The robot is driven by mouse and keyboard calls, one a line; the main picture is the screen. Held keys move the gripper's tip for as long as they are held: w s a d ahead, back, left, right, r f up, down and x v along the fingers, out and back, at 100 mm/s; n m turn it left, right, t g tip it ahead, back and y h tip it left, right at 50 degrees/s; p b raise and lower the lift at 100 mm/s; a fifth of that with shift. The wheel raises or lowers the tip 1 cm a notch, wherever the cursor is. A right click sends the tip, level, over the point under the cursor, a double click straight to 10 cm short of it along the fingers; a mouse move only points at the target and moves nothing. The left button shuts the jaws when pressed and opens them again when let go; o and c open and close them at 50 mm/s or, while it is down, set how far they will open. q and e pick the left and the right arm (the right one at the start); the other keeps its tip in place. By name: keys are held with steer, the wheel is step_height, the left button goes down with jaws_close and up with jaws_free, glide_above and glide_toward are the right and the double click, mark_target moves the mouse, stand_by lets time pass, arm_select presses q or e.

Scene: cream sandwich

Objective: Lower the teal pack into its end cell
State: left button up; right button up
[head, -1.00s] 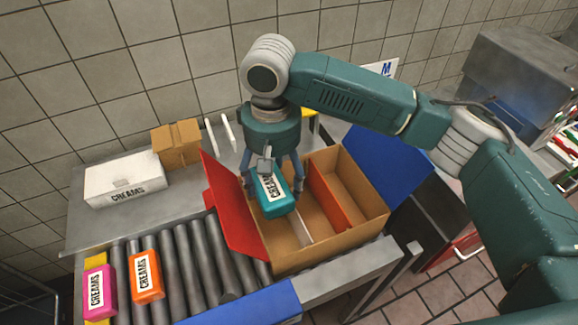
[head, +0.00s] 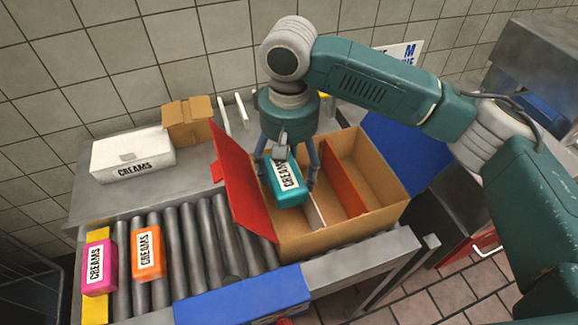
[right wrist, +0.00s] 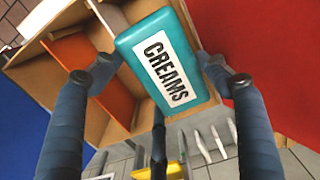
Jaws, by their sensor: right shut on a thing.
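The teal pack (head: 289,198) has a white CREAMS label. My right gripper (head: 287,178) is shut on it and holds it at the left end of the open cardboard box (head: 350,228), beside the red flap (head: 243,187). In the right wrist view, the pack (right wrist: 152,27) sits between the gripper's fingers (right wrist: 160,68). The pack hides much of the left end cell, so its depth there is unclear. A pale divider (head: 314,214) stands just right of the pack. My left gripper is out of view.
An orange-red divider (head: 344,187) and a blue flap (head: 409,150) lie right of the pack. A pink pack (head: 99,283) and an orange pack (head: 146,270) lie on the rollers (head: 195,245). A white CREAMS carton (head: 105,162) and a small brown box (head: 187,122) stand behind.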

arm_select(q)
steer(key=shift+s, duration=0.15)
arm_select(e)
steer(key=o, duration=1.3)
steer(key=shift+c, duration=0.2)
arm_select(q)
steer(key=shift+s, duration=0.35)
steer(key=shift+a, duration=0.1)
arm_select(e)
steer(key=shift+r, duration=0.1)
arm_select(q)
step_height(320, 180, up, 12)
steer(key=p, duration=1.2)
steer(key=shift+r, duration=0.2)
arm_select(e)
step_height(320, 180, up, 22)
steer(key=shift+f, duration=0.1)
